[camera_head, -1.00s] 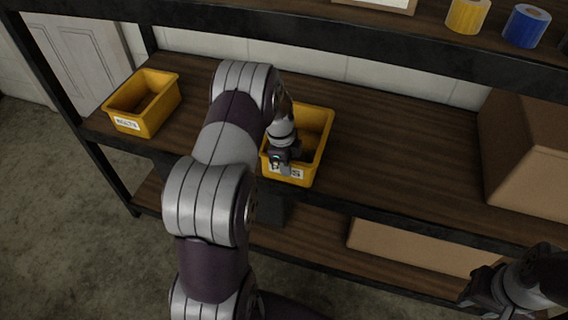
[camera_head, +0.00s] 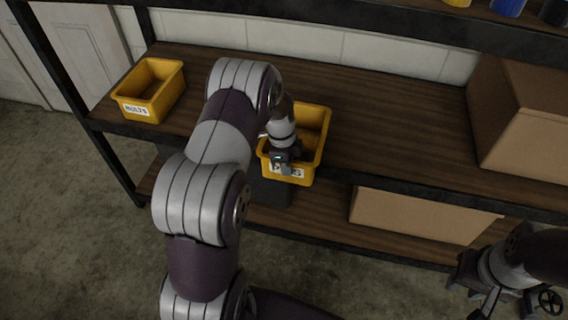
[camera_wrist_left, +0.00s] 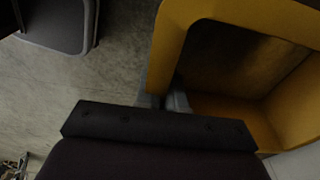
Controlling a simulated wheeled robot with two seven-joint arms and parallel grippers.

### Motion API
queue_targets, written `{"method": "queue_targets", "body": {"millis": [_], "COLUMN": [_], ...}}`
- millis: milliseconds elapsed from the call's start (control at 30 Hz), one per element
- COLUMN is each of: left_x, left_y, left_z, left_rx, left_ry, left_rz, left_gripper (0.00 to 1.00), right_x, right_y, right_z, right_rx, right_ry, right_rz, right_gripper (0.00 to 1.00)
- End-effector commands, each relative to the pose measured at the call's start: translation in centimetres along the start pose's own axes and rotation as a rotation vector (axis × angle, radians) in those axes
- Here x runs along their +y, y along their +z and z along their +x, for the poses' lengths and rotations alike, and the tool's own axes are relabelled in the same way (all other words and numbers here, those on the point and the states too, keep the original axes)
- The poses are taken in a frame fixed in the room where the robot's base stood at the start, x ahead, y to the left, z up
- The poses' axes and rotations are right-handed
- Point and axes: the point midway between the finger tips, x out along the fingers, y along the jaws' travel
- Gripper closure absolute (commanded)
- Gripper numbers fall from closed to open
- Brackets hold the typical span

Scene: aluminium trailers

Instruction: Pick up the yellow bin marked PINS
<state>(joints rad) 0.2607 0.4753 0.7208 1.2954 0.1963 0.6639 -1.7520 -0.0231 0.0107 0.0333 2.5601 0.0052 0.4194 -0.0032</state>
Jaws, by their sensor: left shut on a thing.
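The yellow bin marked PINS (camera_head: 317,152) is at the front edge of the middle shelf in the head view. Its front covers part of the dark shelf edge; whether its base touches the shelf is hidden. My left gripper (camera_head: 287,165) is shut on its front wall, covering part of the label. In the left wrist view the bin's yellow rim (camera_wrist_left: 235,12) fills the upper right, and my left fingertips (camera_wrist_left: 163,101) are at its near wall, with floor showing beside it. My right gripper (camera_head: 472,293) is at the lower right, away from the bin; its finger opening is unclear.
A yellow bin marked BOLTS (camera_head: 150,90) stands on the shelf's left end. A large cardboard box (camera_head: 525,125) is at the right end; another box (camera_head: 420,215) is on the lower shelf. An upper shelf (camera_head: 330,22) runs above. The middle shelf right of the PINS bin is clear.

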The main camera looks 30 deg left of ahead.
Motion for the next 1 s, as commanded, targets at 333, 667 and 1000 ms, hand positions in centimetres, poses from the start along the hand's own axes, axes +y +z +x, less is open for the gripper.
{"method": "queue_targets", "body": {"millis": [333,667,1000], "left_x": [0.0,0.0,-0.1], "left_y": [-0.1,-0.1,-0.1], "left_z": [-0.1,-0.1,-4.5], "left_rx": [0.0,0.0,0.0], "left_ry": [-0.001,-0.001,-0.006], "left_rz": [0.0,0.001,0.001], "left_gripper": [1.0,0.61,0.61], "right_x": [0.0,0.0,0.0], "right_y": [0.0,0.0,-0.1], "right_z": [0.0,0.0,-0.5], "right_rx": [0.0,0.0,0.0], "right_ry": [0.0,0.0,0.0], "right_rz": [0.0,0.0,0.0], "right_gripper": [0.65,0.65,0.65]}}
